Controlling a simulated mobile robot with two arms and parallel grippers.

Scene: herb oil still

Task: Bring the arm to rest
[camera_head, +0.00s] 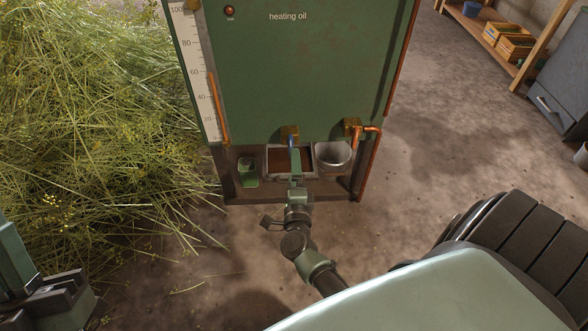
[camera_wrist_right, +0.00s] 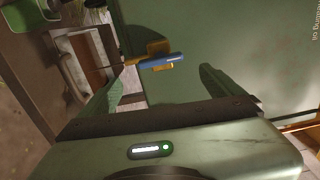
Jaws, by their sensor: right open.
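My right arm (camera_head: 305,250) reaches out from the lower right to the front of the green heating oil tank (camera_head: 290,70). My right gripper (camera_head: 295,165) is at the tank's lower edge, just below a brass tap (camera_head: 289,131) with a blue handle. In the right wrist view, the fingers of the right gripper (camera_wrist_right: 165,85) stand wide apart and hold nothing. The blue handle (camera_wrist_right: 161,62) shows between and beyond the fingertips, apparently apart from them. Part of my left arm (camera_head: 45,290) shows in the lower left corner; its fingers are not clear.
Below the tank are a green cup (camera_head: 248,170), a tray (camera_head: 306,152) and a grey bucket (camera_head: 333,157). A second tap with a copper pipe (camera_head: 371,150) is right of them. Cut herbs (camera_head: 90,130) heap at left. Floor (camera_head: 450,130) is bare at right, before a wooden shelf (camera_head: 535,70).

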